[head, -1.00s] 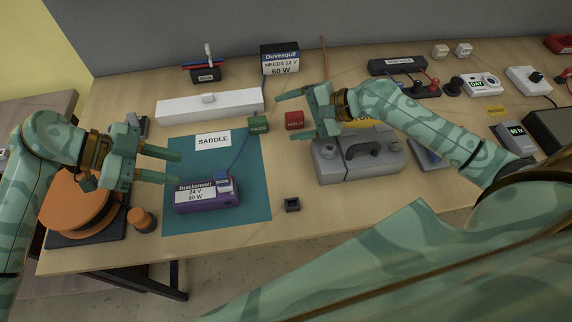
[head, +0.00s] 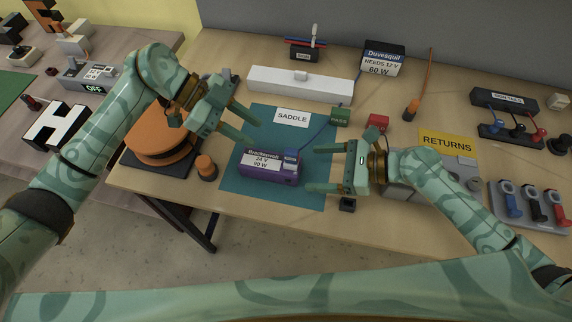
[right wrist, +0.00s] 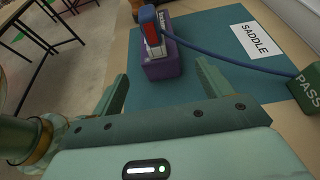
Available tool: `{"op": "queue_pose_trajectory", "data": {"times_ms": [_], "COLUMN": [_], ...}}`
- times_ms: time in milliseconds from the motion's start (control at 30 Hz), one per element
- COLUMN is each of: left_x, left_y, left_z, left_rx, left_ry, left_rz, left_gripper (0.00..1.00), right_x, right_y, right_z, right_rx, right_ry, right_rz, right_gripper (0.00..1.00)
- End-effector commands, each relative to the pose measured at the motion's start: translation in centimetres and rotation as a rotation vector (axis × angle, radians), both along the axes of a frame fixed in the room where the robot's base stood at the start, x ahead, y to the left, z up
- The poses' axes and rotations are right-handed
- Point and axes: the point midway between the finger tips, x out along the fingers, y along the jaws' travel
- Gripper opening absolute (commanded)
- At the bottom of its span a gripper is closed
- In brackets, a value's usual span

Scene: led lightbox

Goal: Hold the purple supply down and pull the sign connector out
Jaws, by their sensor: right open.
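The purple supply (head: 268,170), labelled Brackenvolt 24 V 90 W, lies on the teal mat (head: 270,123). The blue sign connector (head: 291,156) sits at its right end, with a blue cable leading off toward the back. In the right wrist view the connector (right wrist: 148,22) stands at the near end of the supply (right wrist: 163,68). My left gripper (head: 252,130) is open, above and behind the supply. My right gripper (head: 311,168) is open just right of the connector, its fingers pointing at it. The right wrist view shows nothing between the fingers (right wrist: 161,72).
The green PASS block (head: 340,117) and red block (head: 378,122) stand behind my right gripper. A SADDLE card (head: 292,117) lies on the mat. An orange disc (head: 160,135) and orange knob (head: 207,167) are at left.

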Motion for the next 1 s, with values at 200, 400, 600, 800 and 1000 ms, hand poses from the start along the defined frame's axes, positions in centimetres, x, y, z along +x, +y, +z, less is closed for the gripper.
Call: {"op": "queue_pose_trajectory", "data": {"times_ms": [200, 400, 600, 800, 1000], "left_x": [0.0, 0.0, 0.0, 0.0, 0.0], "left_y": [0.0, 0.0, 0.0, 0.0, 0.0], "left_z": [0.0, 0.0, 0.0, 0.0, 0.0], "left_rx": [0.0, 0.0, 0.0, 0.0, 0.0], "left_ry": [0.0, 0.0, 0.0, 0.0, 0.0], "left_rz": [0.0, 0.0, 0.0, 0.0, 0.0], "left_gripper": [0.36, 0.36, 0.36, 0.36, 0.36], "right_x": [1.5, 2.4, 2.7, 2.7, 2.7], "right_y": [4.5, 7.2, 8.2, 8.2, 8.2], "right_z": [-1.9, -3.1, -3.5, -3.6, -3.5], "right_rx": [0.003, 0.001, 0.0, -0.002, -0.001], "right_ry": [0.001, -0.001, -0.001, -0.001, -0.001], "right_rz": [-0.001, -0.001, 0.0, 0.001, 0.0], "right_gripper": [0.78, 0.78, 0.78, 0.78, 0.34]}}
